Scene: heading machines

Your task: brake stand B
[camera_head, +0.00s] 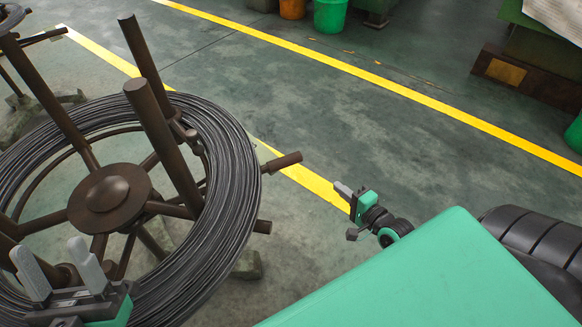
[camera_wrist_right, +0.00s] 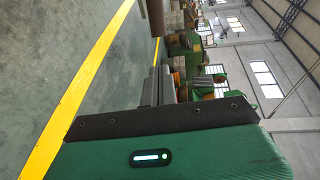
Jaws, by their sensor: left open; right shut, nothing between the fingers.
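A brown reel stand (camera_head: 112,192) with a hub, spokes and tall posts carries a coil of dark wire (camera_head: 238,165) at the left of the head view. I see no label telling which stand is B. My left gripper (camera_head: 50,248) is open at the bottom left, above or in front of the coil's near side; contact cannot be told. My right gripper (camera_head: 342,188) is shut and empty, to the right of the stand, apart from a spoke end (camera_head: 285,162). Its closed fingers (camera_wrist_right: 158,87) show in the right wrist view. No brake part is clearly seen.
Part of another stand (camera_head: 12,42) shows at the upper left. Yellow lines (camera_head: 400,88) cross the green floor. An orange bin (camera_head: 292,8) and green bin (camera_head: 330,14) stand at the back, a machine (camera_head: 535,50) at the upper right. The floor between is clear.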

